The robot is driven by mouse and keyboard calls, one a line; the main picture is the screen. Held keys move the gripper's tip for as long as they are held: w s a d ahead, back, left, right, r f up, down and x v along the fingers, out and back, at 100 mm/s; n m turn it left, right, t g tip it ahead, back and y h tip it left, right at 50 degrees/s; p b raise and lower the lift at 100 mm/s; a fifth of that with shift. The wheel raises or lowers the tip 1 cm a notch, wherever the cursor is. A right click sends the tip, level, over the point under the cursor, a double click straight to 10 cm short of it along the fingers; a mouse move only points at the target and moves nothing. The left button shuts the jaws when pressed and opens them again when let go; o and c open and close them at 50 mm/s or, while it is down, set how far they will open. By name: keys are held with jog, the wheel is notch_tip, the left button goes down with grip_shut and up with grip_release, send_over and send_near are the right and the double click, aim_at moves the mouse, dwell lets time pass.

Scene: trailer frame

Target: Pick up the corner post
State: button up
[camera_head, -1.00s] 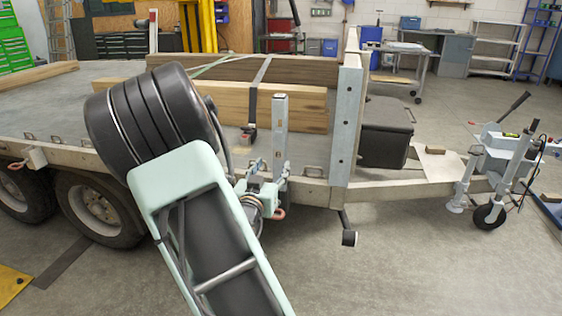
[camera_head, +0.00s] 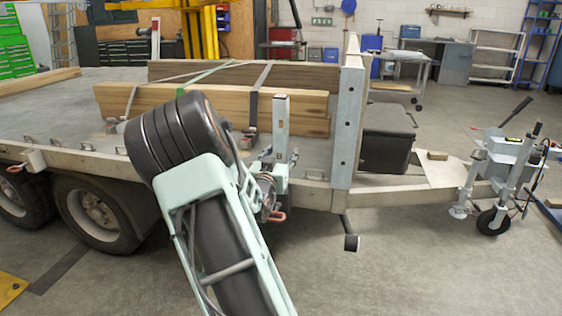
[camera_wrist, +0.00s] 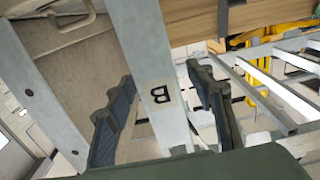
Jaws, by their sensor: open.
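The corner post (camera_head: 281,125) is a pale grey metal upright at the near edge of the trailer bed, with a small mark near its top. My gripper (camera_head: 280,168) is at the lower part of this post; its fingers are small in the head view and partly hard to tell from the arm. In the wrist view, a grey post marked "B" (camera_wrist: 150,65) runs between the two dark fingers of my open gripper (camera_wrist: 164,100). Gaps show between the post and the fingers, wider on the right. The post's lower end is hidden behind my gripper in the head view.
A taller, wider grey post (camera_head: 347,120) stands just right. Timber beams (camera_head: 200,103) lie strapped on the trailer bed (camera_head: 60,110) behind. A black box (camera_head: 385,138) and the jockey wheel (camera_head: 491,220) are farther right. The floor in front is clear.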

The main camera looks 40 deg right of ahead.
aim_at(281, 96)
grip_shut()
jog(key=shift+r, duration=0.1)
jog(key=shift+r, duration=0.1)
dwell(0.4)
notch_tip(281, 96, up, 18)
jog(key=p, duration=0.6)
